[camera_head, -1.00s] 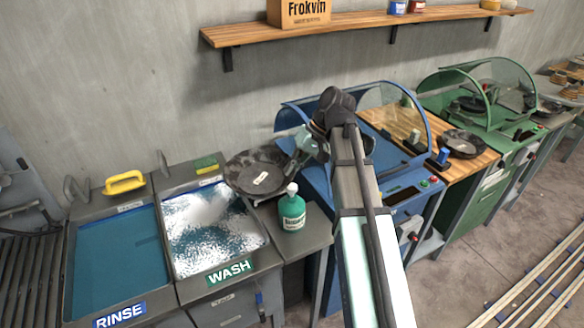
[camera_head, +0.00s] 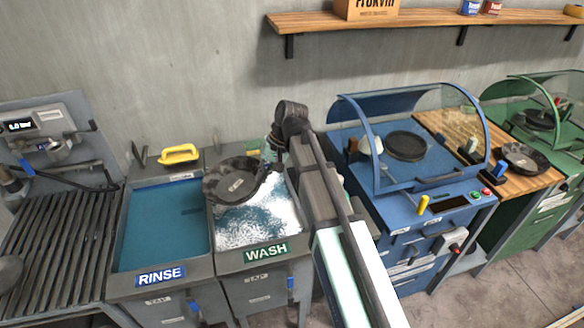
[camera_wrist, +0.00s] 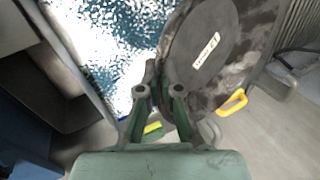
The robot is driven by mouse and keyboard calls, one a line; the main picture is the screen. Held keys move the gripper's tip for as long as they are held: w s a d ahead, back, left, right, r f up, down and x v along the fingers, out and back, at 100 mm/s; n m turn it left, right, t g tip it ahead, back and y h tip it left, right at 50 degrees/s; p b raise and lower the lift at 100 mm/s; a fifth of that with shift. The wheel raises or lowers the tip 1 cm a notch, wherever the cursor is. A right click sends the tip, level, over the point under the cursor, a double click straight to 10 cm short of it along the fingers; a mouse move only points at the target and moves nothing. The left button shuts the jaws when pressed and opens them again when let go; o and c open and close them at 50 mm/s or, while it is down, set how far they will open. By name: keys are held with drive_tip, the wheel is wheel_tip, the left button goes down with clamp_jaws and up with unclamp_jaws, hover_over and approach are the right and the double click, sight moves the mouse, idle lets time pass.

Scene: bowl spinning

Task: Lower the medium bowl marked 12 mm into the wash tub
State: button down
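The dark, blotchy bowl (camera_head: 230,182) with a white tag hangs over the back left part of the wash tub (camera_head: 232,243), partly over the rim beside the rinse tub. The tag is too small to read. My gripper (camera_head: 268,158) is at the bowl's right edge in the head view. In the wrist view my gripper (camera_wrist: 161,78) is shut on the rim of the bowl (camera_wrist: 240,50), which looks tilted. Foamy water (camera_wrist: 110,45) shows beside it. The gap between the bowl and the water cannot be judged exactly.
The rinse tub (camera_head: 119,250) with blue water is to the left, with a yellow-handled tool (camera_head: 179,154) behind it. A ribbed drain rack (camera_head: 50,235) is farther left. The blue hooded machine (camera_head: 420,200) stands right of my arm. A wall shelf (camera_head: 430,17) runs above.

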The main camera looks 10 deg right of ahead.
sight(253, 175)
drive_tip(key=shift+m+t, duration=0.3)
drive_tip(key=shift+m, duration=0.6)
drive_tip(key=w+a+f, duration=0.2)
drive_tip(key=w+a, duration=0.1)
drive_tip(key=shift+w+f, duration=0.1)
drive_tip(key=shift+f, duration=0.15)
drive_tip(key=shift+w+d+f+m+t+h, duration=0.15)
drive_tip(key=shift+w+d+m+h, duration=0.1)
drive_tip(key=shift+w+m, duration=0.25)
drive_tip(key=shift+w+d+m+t+h, duration=0.15)
drive_tip(key=shift+w+m+h, duration=0.1)
drive_tip(key=shift+w+m, duration=0.25)
wheel_tip(253, 175, down, 18)
drive_tip(key=b, duration=0.8)
drive_tip(key=shift+w+f+m+h, duration=0.2)
drive_tip(key=shift+m+h, duration=0.1)
drive_tip(key=c, duration=1.2)
unclamp_jaws()
drive_tip(key=shift+c, duration=0.2)
